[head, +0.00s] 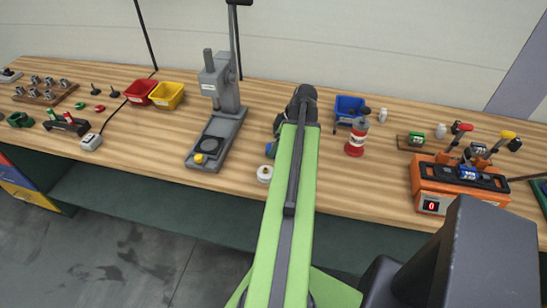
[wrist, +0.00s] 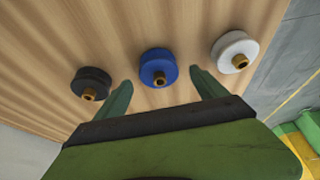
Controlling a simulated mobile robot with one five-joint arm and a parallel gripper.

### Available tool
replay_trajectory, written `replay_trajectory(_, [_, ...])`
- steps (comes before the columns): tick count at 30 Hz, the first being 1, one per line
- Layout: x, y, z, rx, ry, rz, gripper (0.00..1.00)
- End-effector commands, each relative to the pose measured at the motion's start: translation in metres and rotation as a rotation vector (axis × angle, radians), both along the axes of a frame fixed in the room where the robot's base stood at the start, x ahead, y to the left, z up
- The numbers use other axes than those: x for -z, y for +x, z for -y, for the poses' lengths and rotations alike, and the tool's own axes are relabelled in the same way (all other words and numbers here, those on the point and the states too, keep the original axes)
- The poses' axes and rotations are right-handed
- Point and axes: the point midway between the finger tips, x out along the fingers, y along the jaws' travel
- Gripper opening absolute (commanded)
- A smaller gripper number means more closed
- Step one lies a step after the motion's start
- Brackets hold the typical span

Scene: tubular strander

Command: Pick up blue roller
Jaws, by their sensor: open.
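In the wrist view, the blue roller (wrist: 158,66) stands on the wooden bench with a brass stub on its near side. My gripper (wrist: 160,83) is open, with one green finger to the left of the blue roller and one to the right. The roller lies just beyond and between the fingertips, and nothing is held. In the head view, my green arm reaches over the bench and hides most of the rollers.
A black roller (wrist: 91,83) stands left of the blue one and a white roller (wrist: 235,50) stands right, near the bench edge. A grey press (head: 217,110) stands to the left.

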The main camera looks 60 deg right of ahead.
Motion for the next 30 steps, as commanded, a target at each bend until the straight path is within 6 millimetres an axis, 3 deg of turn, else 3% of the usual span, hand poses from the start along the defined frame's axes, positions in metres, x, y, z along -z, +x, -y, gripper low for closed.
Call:
replay_trajectory(1, [0.016,0.0034,-0.0012,-0.002,-0.001,0.0,0.82])
replay_trajectory(2, [0.0182,0.0048,-0.0016,-0.002,-0.001,0.0,0.82])
replay_trajectory(10, [0.0152,0.0061,-0.002,-0.001,0.0,0.0,0.79])
replay_trajectory(27, [0.0153,0.0056,-0.0021,0.0,0.0,0.0,0.04])
replay_trajectory(30, [0.0153,0.0055,-0.0021,0.0,0.0,0.0,0.0])
